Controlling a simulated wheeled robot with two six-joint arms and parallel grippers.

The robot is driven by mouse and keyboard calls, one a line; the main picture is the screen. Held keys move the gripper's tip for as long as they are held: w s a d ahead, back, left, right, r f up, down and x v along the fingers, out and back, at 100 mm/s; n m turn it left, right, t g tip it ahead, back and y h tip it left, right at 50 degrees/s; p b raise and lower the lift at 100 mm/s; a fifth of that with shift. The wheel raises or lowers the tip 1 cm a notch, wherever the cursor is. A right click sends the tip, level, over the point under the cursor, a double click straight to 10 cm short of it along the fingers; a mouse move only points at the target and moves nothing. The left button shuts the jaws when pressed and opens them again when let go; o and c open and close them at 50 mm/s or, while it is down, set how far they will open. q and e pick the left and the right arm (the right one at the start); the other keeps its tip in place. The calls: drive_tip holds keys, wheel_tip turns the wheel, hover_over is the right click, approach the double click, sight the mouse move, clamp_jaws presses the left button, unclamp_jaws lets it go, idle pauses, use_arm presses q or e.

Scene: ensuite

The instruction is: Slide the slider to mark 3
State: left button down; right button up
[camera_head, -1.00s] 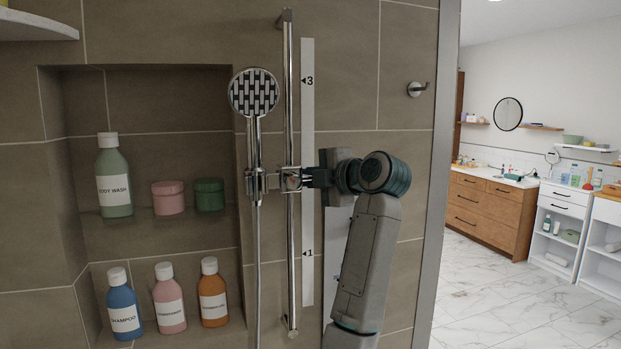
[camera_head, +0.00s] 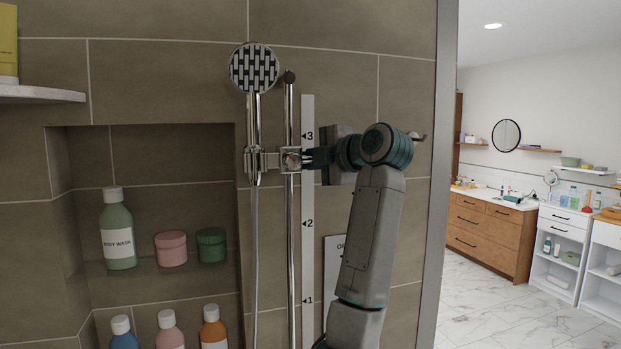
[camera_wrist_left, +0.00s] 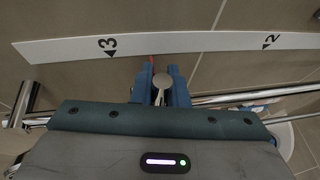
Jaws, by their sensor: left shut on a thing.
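The slider (camera_head: 291,160) is a chrome bracket on the vertical chrome rail (camera_head: 290,245), carrying the round hand shower (camera_head: 254,68). A white scale strip (camera_head: 308,190) beside the rail bears mark 3 (camera_head: 308,136), mark 2 (camera_head: 308,224) and mark 1 (camera_head: 308,301). The slider is a little below mark 3, well above mark 2. My left gripper (camera_head: 311,158) reaches in from the right and is shut on the slider's knob; the knob (camera_wrist_left: 163,80) shows between blue fingers (camera_wrist_left: 160,85) in the left wrist view. My right gripper is out of view.
Left of the rail is a wall niche (camera_head: 150,150) with a body wash bottle (camera_head: 117,228), two jars and several bottles. A sign (camera_head: 335,255) hangs partly hidden behind my arm.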

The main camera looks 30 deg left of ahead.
use_arm(q)
wheel_tip(320, 180, up, 5)
drive_tip(key=shift+f+p, duration=0.15)
drive_tip(key=shift+p, duration=0.55)
drive_tip(key=c, duration=1.4)
unclamp_jaws()
drive_tip(key=shift+f, duration=0.1)
drive_tip(key=shift+c, duration=0.2)
drive_tip(key=shift+d+f, duration=0.1)
